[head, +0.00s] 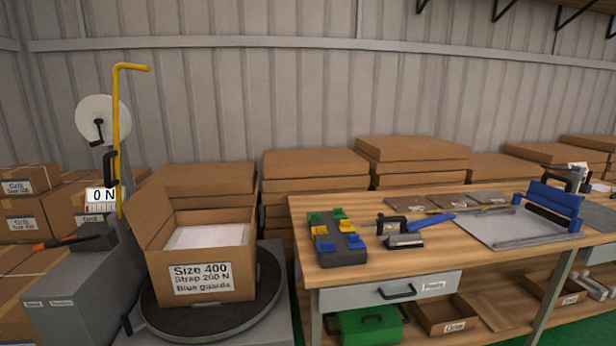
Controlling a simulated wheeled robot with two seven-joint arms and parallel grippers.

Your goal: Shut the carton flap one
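An open brown carton (232,240) stands on a dark round turntable (205,322) at the left. Its front label reads "Size 400, Strap 200 N, Blue guards". The left flap (150,212) stands up and leans outward. Something flat and white (207,236) fills the carton near its top. I cannot clearly tell the far flap from the cardboard stack behind. No flap covers the opening. Neither of my grippers is in view.
A yellow post (117,150) and a white reel (103,122) rise behind the carton's left side, beside a "0 N" gauge (101,200). A wooden workbench (370,272) with tools stands right. Flat cardboard stacks (315,163) line the wall.

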